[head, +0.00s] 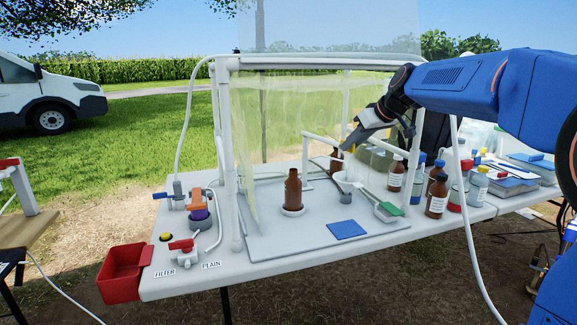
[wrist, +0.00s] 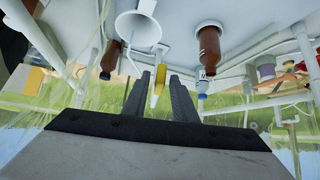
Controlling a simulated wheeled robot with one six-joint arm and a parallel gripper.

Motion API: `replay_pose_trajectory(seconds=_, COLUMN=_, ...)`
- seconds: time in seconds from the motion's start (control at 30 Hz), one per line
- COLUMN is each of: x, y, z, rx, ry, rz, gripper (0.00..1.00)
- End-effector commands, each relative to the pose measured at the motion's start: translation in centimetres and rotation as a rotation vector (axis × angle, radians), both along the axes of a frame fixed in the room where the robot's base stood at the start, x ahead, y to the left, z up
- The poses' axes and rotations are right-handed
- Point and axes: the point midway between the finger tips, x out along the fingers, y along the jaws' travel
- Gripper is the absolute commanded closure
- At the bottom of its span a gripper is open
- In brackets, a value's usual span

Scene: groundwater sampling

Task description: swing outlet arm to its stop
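My gripper (head: 352,146) reaches from the right into the clear-sheeted enclosure, above the white funnel (head: 347,178). In the wrist view its two dark fingers (wrist: 158,92) stand apart. A yellow tapered piece (wrist: 157,88) shows between them, with a narrow gap on either side; I cannot tell whether either finger touches it. A white pipe arm (head: 322,139) runs from an upright post toward my fingertips. It looks like the outlet arm, but its far end is hidden by my gripper. The funnel also shows in the wrist view (wrist: 138,27).
An uncapped brown bottle (head: 293,190) stands in a white ring. Another brown bottle (head: 336,160) is close behind the funnel. Capped bottles (head: 437,196) crowd the right. A blue pad (head: 346,230) lies in front. A red-handled valve (head: 183,246) and red bin (head: 122,272) are at left.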

Motion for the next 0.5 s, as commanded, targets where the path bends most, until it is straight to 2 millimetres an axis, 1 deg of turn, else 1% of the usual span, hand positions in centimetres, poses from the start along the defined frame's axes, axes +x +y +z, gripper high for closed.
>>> replay_pose_trajectory(seconds=0.03, x=0.0, y=0.0, z=0.0, rx=0.000, ry=0.000, rz=0.000, gripper=0.88)
replay_pose_trajectory(seconds=0.07, x=0.0, y=0.0, z=0.0, rx=0.000, ry=0.000, rz=0.000, gripper=0.95)
replay_pose_trajectory(seconds=0.1, x=0.0, y=0.0, z=0.0, rx=0.000, ry=0.000, rz=0.000, gripper=1.00)
replay_pose_trajectory(seconds=0.3, x=0.1, y=-0.1, z=0.0, rx=0.000, ry=0.001, rz=0.006, gripper=1.00)
replay_pose_trajectory(seconds=0.5, x=1.2, y=-1.3, z=-0.1, rx=-0.001, ry=0.003, rz=0.058, gripper=1.00)
